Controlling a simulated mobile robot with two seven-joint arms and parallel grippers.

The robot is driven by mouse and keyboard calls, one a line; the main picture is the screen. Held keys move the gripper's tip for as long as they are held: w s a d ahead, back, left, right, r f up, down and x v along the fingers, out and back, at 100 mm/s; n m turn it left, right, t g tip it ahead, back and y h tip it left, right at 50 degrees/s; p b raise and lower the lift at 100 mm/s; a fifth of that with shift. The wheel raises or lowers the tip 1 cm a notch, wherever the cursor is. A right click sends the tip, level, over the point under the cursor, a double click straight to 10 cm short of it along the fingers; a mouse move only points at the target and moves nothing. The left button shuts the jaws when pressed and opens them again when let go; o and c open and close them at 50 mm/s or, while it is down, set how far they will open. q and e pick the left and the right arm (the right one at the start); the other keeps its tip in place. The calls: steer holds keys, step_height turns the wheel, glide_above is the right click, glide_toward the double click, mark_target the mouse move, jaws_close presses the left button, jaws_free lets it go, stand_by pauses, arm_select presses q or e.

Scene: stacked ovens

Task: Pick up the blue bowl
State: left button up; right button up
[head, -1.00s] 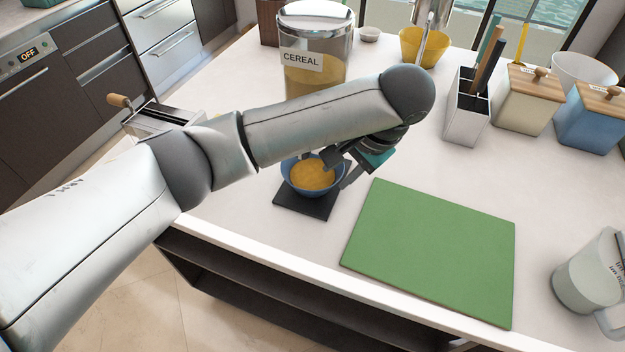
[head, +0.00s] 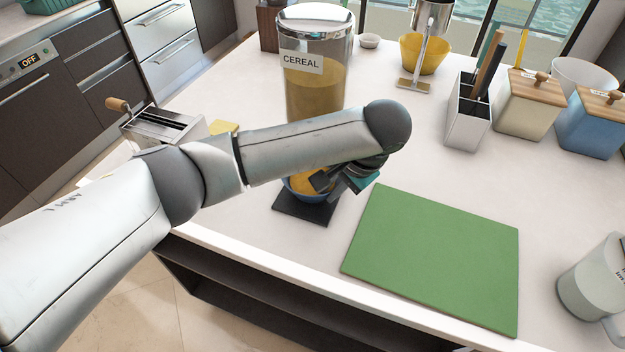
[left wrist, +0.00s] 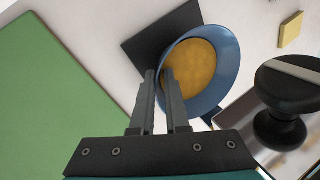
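The blue bowl (head: 296,194) holds orange-yellow contents and sits on a black square mat (head: 305,208) near the counter's front edge. My left gripper (head: 328,186) reaches down over the bowl's right side and hides part of it. The bowl also shows in the left wrist view (left wrist: 229,65), with the mat (left wrist: 150,38) beside it. There the left gripper's fingers (left wrist: 160,76) are apart, one over the bowl's inside and one outside its rim. I cannot tell whether they touch the rim. My right gripper is not in view.
A green cutting board (head: 435,258) lies right of the mat. A utensil holder (head: 466,115), canisters and a yellow bowl (head: 425,54) stand farther back. A pitcher (head: 592,283) is at the right.

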arm_select(q)
jaws_close()
steer(key=shift+r, duration=0.2)
stand_by(1.1)
